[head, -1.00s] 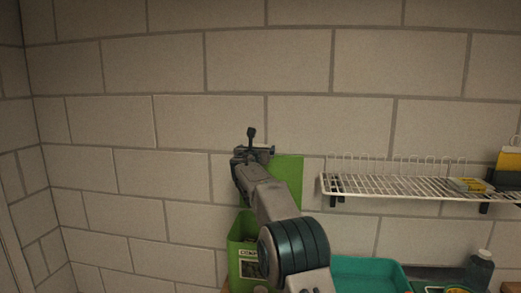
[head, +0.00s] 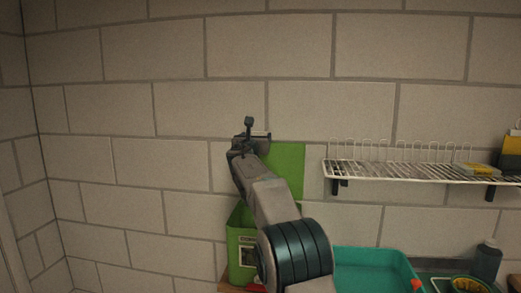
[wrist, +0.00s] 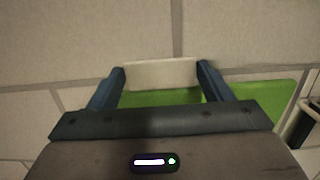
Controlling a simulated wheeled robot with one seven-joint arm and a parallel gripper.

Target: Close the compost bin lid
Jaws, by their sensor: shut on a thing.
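The compost bin (head: 243,262) is a green box with a label on its front, standing against the wall and partly covered by my arm. Its green lid (head: 289,170) stands raised and open, nearly upright in front of the wall. My gripper (head: 262,137) is at the lid's top edge. In the wrist view, my fingers (wrist: 161,72) sit at both ends of a pale bar (wrist: 160,74), shut on it. My arm hides the lid's left part.
A white wire shelf (head: 420,172) with a few items is on the wall to the right. A teal tray (head: 370,265) is right of the bin, with a bottle (head: 487,262) beyond it. The wall to the left is bare.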

